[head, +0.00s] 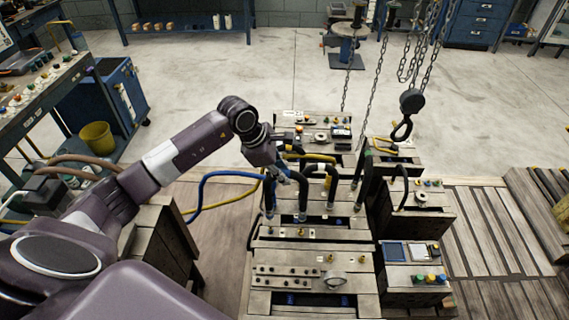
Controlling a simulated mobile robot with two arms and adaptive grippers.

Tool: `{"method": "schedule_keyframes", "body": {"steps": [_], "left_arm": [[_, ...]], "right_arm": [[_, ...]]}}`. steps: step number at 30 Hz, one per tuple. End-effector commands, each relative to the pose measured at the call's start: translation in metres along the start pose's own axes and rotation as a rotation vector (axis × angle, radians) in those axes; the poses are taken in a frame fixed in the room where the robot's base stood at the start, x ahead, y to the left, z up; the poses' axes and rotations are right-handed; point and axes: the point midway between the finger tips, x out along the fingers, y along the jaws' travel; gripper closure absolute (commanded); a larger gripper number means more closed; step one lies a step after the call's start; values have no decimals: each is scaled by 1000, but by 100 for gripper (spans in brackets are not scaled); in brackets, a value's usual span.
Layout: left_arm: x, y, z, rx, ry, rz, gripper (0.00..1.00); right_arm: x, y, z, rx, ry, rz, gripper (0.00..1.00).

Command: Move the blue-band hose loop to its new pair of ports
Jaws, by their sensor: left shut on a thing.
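My left gripper (284,178) reaches in from the left and is shut on a dark hose, which I take to be the blue-band hose loop (270,198), above the wooden mould crates. Blue shows on this hose near the jaws. Its lower end runs down toward the ports on the crate top; whether it is seated is too small to tell. The jaws themselves are partly hidden by the wrist. Dark hose loops with yellow bands (328,178) stand right beside the gripper. Brass-coloured ports (301,231) show on the nearer crate top. My right gripper is not in view.
A chain hook (405,115) hangs behind the crates on the right. A blue hose (205,182) arcs left of the gripper. A box with a screen (394,252) and coloured buttons stands at right. A yellow bucket (97,137) is at left. The concrete floor behind is mostly clear.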

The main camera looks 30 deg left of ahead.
Motion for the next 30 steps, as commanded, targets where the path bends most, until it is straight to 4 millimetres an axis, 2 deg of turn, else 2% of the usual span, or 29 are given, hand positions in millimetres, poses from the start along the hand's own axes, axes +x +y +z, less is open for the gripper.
{"method": "schedule_keyframes", "body": {"steps": [8, 15, 24, 30], "left_arm": [[11, -1, -5, -1, -2, 4, 100], [30, -6, -12, -3, -2, 1, 100], [57, -10, -24, -1, -1, 5, 100], [60, -11, -25, -1, -2, 4, 100]], "right_arm": [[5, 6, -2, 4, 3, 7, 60], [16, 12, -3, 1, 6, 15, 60], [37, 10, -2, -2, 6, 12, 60], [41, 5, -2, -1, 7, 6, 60]]}}
